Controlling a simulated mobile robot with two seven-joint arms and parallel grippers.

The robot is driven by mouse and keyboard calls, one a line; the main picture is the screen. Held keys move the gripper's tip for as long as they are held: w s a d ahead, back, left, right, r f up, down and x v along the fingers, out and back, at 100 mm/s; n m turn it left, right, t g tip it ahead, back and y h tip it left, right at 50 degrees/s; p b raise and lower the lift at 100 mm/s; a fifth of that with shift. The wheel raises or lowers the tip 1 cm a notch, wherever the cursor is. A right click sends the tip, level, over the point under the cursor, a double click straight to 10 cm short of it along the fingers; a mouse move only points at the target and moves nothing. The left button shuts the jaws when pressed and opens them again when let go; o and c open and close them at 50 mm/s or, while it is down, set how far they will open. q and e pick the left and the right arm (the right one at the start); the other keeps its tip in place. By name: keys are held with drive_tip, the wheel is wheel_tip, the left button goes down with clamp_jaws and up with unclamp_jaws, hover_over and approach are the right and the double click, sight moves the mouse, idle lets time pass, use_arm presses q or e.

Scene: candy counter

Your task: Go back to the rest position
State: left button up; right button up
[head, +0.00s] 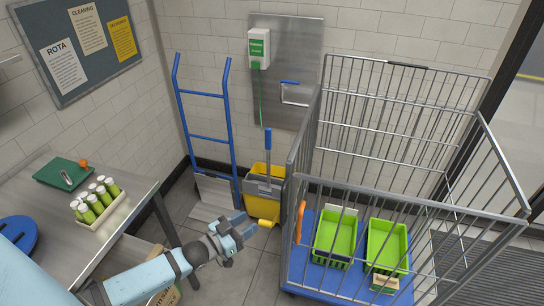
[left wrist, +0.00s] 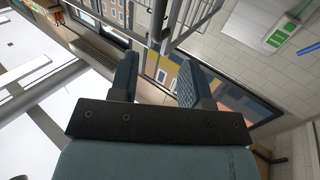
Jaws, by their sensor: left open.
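My left arm reaches in from the lower left in the head view. Its gripper (head: 238,231) is over the floor between the steel table and the wire cage trolley (head: 300,200), in front of the yellow mop bucket. In the left wrist view the two fingers of the left gripper (left wrist: 160,78) stand apart with nothing between them. My right gripper is in neither view.
The steel table (head: 128,200) holds a bottle rack (head: 104,222) and green board (head: 58,174). The cage trolley carries two green crates (head: 336,232) (head: 387,244). A blue hand truck (head: 207,139) and mop bucket (head: 258,207) stand by the wall. Some floor (head: 225,280) is clear.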

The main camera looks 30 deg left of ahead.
use_arm(q)
drive_tip(key=s+d+f+n+g+y+p, duration=0.1)
drive_tip(key=s+d+f+g, duration=0.4)
drive_tip(key=s+d, duration=0.8)
drive_tip(key=shift+s+d+g+y+p, duration=0.35)
drive_tip(key=shift+s+y+p, duration=0.3)
drive_tip(key=shift+s+y, duration=0.55)
drive_tip(key=shift+a+r, duration=0.1)
